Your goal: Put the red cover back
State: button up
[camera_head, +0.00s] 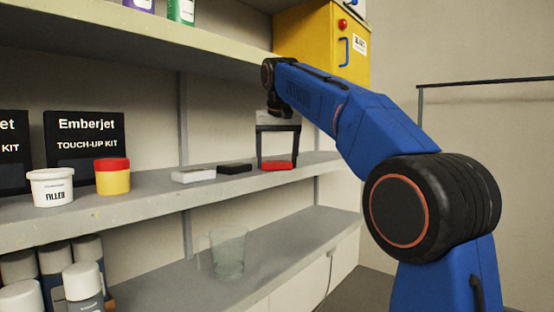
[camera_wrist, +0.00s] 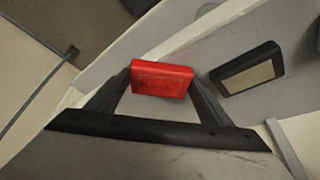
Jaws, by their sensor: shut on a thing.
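The red cover (camera_head: 277,165) is a small flat red block at the right end of the middle shelf (camera_head: 150,188). My gripper (camera_head: 277,160) points down over the shelf and is shut on the red cover. In the wrist view the red cover (camera_wrist: 162,79) sits between the two dark fingers of my gripper (camera_wrist: 161,85). I cannot tell whether the cover touches the shelf. A black block (camera_head: 235,169) lies just left of it, and it also shows in the wrist view with a pale panel on its face (camera_wrist: 247,70). A white block (camera_head: 194,175) lies further left.
A yellow and red tub (camera_head: 113,178), a white filler tub (camera_head: 52,188) and black touch-up kit boxes (camera_head: 85,150) stand to the left. A yellow box (camera_head: 310,42) stands above right. A clear cup (camera_head: 228,252) and several cans are on the lower shelf.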

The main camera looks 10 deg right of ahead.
jog(key=shift+f, duration=0.15)
jog(key=o, duration=1.4)
jog(key=shift+c, duration=0.2)
jog(key=v, duration=1.2)
jog(key=shift+s, duration=0.1)
